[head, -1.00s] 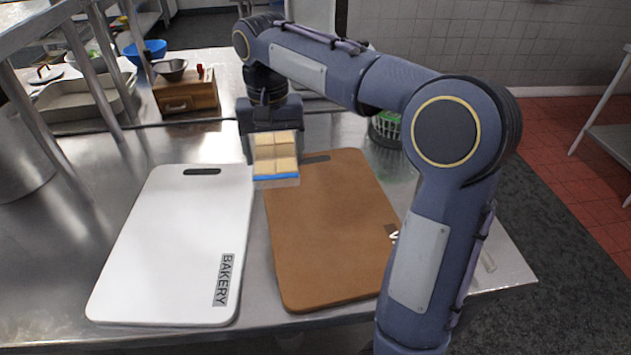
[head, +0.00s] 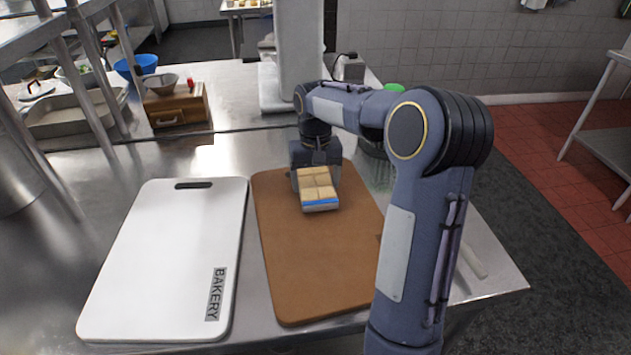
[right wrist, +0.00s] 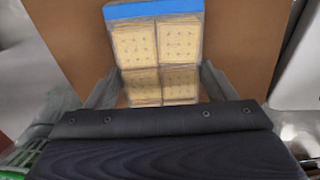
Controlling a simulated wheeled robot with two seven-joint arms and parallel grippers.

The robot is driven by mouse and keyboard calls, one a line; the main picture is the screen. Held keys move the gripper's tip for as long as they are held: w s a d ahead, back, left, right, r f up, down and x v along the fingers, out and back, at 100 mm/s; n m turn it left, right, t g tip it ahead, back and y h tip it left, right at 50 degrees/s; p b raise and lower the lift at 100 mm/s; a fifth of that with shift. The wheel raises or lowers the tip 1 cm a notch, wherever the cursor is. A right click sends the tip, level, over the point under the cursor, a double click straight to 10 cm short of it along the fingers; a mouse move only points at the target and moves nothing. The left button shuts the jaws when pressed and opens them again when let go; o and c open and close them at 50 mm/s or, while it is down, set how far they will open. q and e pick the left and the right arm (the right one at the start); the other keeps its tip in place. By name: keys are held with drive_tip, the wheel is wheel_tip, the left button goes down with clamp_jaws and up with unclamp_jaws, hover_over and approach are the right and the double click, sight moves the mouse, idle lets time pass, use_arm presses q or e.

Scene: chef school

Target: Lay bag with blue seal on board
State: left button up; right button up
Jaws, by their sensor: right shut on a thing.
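The clear bag with the blue seal (head: 317,188) holds square crackers, and its blue strip faces the near side. My right gripper (head: 312,178) is shut on it over the far part of the brown board (head: 310,265). In the right wrist view the bag (right wrist: 158,48) sits between the fingers, blue seal at the top, with the brown board (right wrist: 255,40) beneath. Whether the bag touches the board I cannot tell. A white board (head: 170,260) marked BAKERY lies to the left. My left gripper is not in view.
A wooden box (head: 178,105) with a metal bowl (head: 160,83) on it stands at the back left. A green-topped container (head: 378,145) is partly hidden behind my right arm. Metal shelf posts stand at the left. The near part of the brown board is clear.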

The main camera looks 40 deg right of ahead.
sight(315, 183)
drive_tip(key=shift+f, duration=0.25)
drive_tip(key=shift+f, duration=0.15)
drive_tip(key=o, duration=1)
wheel_tip(315, 183, up, 12)
drive_tip(key=shift+a+r+p, duration=0.1)
drive_tip(key=shift+r+p, duration=0.1)
drive_tip(key=shift+p, duration=0.4)
